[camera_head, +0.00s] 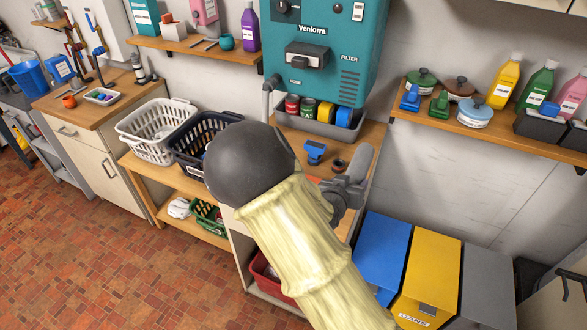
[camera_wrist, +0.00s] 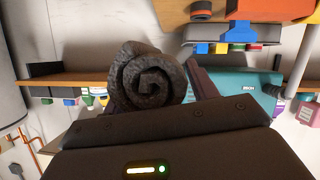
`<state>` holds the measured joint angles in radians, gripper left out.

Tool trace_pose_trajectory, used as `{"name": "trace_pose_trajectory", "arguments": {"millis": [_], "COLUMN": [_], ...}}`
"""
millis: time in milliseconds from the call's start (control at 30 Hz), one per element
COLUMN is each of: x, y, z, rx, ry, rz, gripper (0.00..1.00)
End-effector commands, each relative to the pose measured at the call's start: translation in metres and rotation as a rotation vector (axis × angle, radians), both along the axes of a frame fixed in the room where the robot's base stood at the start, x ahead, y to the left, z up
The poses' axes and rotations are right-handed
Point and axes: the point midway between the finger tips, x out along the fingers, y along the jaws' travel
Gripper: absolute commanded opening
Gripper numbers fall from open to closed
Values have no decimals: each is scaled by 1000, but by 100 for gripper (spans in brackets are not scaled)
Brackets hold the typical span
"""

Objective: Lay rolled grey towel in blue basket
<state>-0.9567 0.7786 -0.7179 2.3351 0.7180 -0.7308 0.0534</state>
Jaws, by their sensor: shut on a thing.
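The rolled grey towel (camera_wrist: 148,78) shows its spiral end between my gripper's fingers (camera_wrist: 163,88) in the wrist view. My gripper (camera_head: 348,192) is shut on it. In the head view the towel (camera_head: 357,164) is a grey shape at the gripper's tip, above the right part of the wooden counter; its lower part is hidden by the gripper. The dark blue basket (camera_head: 181,149) stands on a wooden shelf unit to the left, apart from the gripper. My arm hides its right side, and some contents show inside.
A white basket (camera_head: 147,131) stands left of the blue one. A green basket (camera_head: 206,216) is on the shelf below. A blue brush (camera_head: 315,151) lies on the counter near my gripper. The teal machine (camera_head: 327,55) rises behind; blue, yellow and grey bins stand at right.

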Motion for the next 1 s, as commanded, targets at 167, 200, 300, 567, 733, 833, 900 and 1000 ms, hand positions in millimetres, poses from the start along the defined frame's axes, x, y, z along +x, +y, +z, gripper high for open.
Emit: {"name": "trace_pose_trajectory", "arguments": {"millis": [167, 200, 300, 567, 733, 833, 900, 1000], "x": [0, 0, 0, 0, 0, 0, 1, 0], "y": [-1, -1, -1, -2, -2, -3, -3, 0], "z": [1, 1, 1, -20, -47, -56, -58, -58], "rx": [0, 0, 0, -3, -4, -3, -1, 1], "ry": [-1, -1, -2, 1, 2, 0, -2, -3], "rz": [-2, -2, -2, -4, -4, -5, -5, -1], "gripper": [26, 26, 26, 26, 26, 26, 26, 26]}}
